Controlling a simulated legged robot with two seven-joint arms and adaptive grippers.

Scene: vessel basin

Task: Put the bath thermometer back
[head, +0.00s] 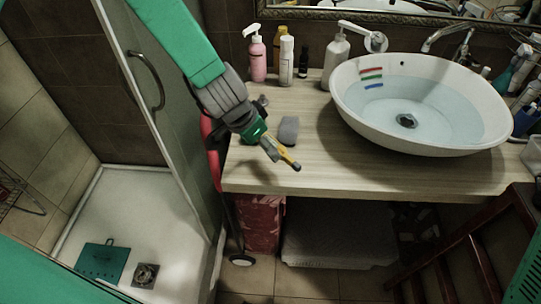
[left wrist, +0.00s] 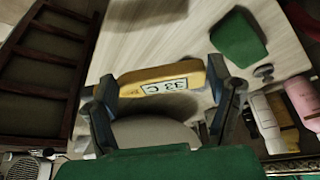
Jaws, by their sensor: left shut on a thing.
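My left gripper (head: 272,149) reaches over the front left of the wooden counter and is shut on the yellow bath thermometer (head: 288,160). In the left wrist view, the thermometer (left wrist: 160,86) lies across between the two fingers of the left gripper (left wrist: 165,92), and its display reads 33 C. The white basin (head: 345,109) stands on the counter to the right, apart from the gripper. It holds water and has red, green and blue stripes on its inner left wall. My right gripper is in neither view.
A pink pump bottle (head: 258,58) and several other bottles stand at the back. A tap (head: 448,38) is behind the basin. A dark red wooden stool or rack (head: 455,250) stands below right.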

